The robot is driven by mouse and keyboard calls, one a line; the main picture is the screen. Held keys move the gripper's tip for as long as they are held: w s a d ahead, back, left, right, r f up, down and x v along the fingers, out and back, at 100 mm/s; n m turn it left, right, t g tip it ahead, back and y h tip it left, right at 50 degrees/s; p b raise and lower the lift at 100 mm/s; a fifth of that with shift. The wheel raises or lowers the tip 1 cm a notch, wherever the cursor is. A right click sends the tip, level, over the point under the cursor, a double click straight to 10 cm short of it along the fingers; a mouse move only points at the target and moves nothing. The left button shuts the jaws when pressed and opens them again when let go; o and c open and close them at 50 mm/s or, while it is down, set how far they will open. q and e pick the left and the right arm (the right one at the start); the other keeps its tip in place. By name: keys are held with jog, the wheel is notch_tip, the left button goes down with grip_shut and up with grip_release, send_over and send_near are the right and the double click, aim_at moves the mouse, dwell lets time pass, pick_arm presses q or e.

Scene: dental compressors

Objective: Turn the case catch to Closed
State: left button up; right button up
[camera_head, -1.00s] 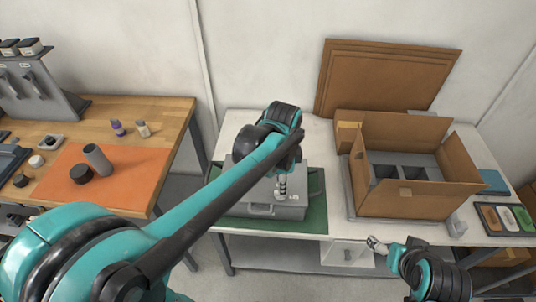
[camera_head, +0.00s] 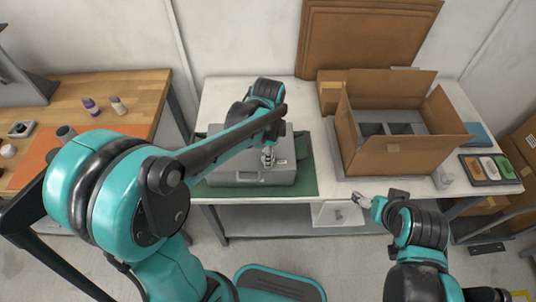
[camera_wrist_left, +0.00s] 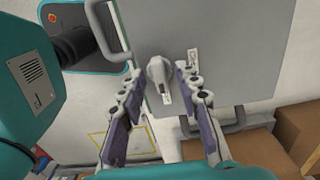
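My left gripper (camera_head: 268,158) is above the case's front part. In the left wrist view the case (camera_wrist_left: 212,28) fills the upper middle. A small grey catch knob (camera_wrist_left: 158,72) stands on it, between two small white labels whose text I cannot read. My left gripper (camera_wrist_left: 160,76) is open, its fingers on either side of the knob; contact is not clear. My right gripper (camera_head: 360,199) is in front of the table, away from the case; its opening is unclear.
An open cardboard box (camera_head: 400,157) with dividers stands right of the case. A tray with coloured items (camera_head: 486,169) lies at the table's right. A wooden workbench (camera_head: 130,86) is at the left. Flat cardboard sheets (camera_head: 365,38) lean on the wall.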

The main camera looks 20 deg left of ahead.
pick_arm(q)
grip_shut()
jog(key=shift+n, duration=0.3)
jog(key=n+p, duration=0.1)
jog(key=n, duration=0.2)
jog(key=shift+n, duration=0.3)
jog(key=n, duration=0.4)
jog(key=shift+n+p, duration=0.3)
jog(key=shift+p, duration=0.05)
jog(key=n, duration=0.4)
jog(key=shift+p, duration=0.3)
jog(key=n, duration=0.5)
